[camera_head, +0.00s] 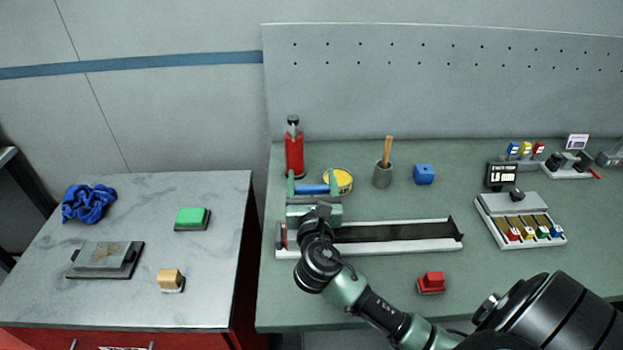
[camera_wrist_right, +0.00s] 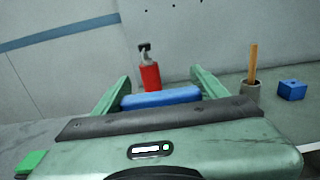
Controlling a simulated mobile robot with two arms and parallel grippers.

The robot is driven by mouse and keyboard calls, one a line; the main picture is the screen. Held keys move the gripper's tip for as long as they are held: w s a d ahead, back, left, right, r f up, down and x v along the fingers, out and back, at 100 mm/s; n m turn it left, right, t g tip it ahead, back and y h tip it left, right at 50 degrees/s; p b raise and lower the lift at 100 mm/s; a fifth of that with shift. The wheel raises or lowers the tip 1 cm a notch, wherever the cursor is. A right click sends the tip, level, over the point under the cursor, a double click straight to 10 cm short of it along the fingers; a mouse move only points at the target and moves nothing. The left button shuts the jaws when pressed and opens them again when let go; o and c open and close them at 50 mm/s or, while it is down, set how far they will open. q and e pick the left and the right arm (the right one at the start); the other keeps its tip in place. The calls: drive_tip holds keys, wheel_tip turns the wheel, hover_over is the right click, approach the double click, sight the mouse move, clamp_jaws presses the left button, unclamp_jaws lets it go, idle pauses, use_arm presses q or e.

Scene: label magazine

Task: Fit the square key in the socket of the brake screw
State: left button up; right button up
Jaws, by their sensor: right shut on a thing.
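I cannot make out the square key or the brake screw's socket. My left gripper is not in view.
The rail (camera_head: 400,246) runs right along the bench. A red bottle (camera_head: 294,155), yellow tin (camera_head: 341,181), grey cup (camera_head: 382,175), blue block (camera_head: 424,174) and red block (camera_head: 432,282) stand around it. A tray (camera_head: 489,209) is at right. A marble-topped table (camera_head: 135,206) is left.

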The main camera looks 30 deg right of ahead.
drive_tip(key=shift+f+b, duration=0.7)
drive_tip(key=shift+f, duration=0.6)
drive_tip(key=o, duration=1.5)
drive_tip(key=b+v, duration=0.1)
drive_tip(key=v, duration=0.7)
drive_tip(key=shift+w+b, duration=0.1)
drive_tip(key=shift+b, duration=0.25)
